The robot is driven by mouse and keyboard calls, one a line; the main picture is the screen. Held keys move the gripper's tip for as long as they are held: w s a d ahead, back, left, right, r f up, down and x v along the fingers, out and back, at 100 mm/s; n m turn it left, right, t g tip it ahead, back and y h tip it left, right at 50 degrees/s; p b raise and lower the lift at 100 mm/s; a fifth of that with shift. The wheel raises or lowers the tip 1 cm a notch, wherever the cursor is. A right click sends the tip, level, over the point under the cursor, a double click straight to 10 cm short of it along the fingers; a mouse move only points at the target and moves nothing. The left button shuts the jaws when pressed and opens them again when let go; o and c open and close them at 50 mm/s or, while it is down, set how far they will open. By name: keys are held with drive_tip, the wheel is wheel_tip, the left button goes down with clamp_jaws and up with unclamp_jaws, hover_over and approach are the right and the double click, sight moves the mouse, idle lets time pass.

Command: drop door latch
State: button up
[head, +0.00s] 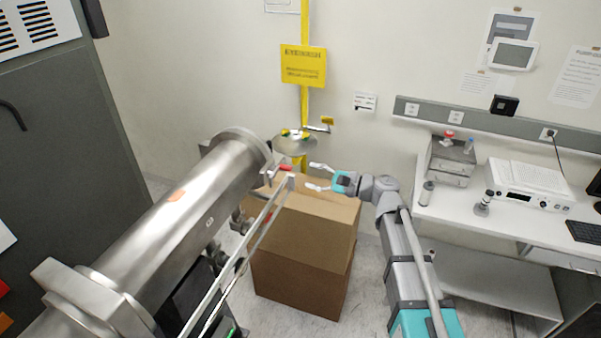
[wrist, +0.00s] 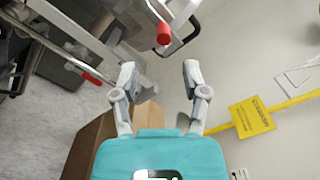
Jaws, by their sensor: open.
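In the wrist view a red handle end (wrist: 163,34) lies beyond my fingertips, near the top. A second red-tipped part (wrist: 92,79) shows to the left there; I cannot tell which of the two is the door latch. My gripper (head: 312,176) is open and empty, just right of the red handle in the head view. In the wrist view its two fingers (wrist: 159,72) are spread, with a gap to the red handle.
Cardboard boxes (head: 305,245) are stacked below my gripper. Metal rails (head: 250,235) run beside the chamber. A yellow eyewash station (head: 296,143) stands behind. A white bench (head: 465,215) with instruments is at the right, a grey cabinet (head: 60,130) at the left.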

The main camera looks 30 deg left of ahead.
drive_tip(key=shift+v, duration=1.9)
drive_tip(key=w+d+f+n+t+h+b, duration=0.15)
drive_tip(key=d+f+h+b, duration=0.25)
drive_tip(key=d+f+b, duration=0.55)
drive_tip(key=d+f+n+t+h+b, duration=0.2)
drive_tip(key=d+f+h+b, duration=0.25)
drive_tip(key=d+f, duration=1.05)
drive_tip(key=s+d+f+n+h+b, duration=0.1)
drive_tip(key=d+f+h+b, duration=0.3)
drive_tip(key=d+f, duration=0.4)
drive_tip(key=s+d+f+h+b, duration=0.4)
drive_tip(key=d+f, duration=0.5)
drive_tip(key=d, duration=0.7)
drive_tip(key=shift+d+n+h+b, duration=0.35)
drive_tip(key=shift+h+b, duration=0.2)
drive_tip(key=shift+t, duration=0.25)
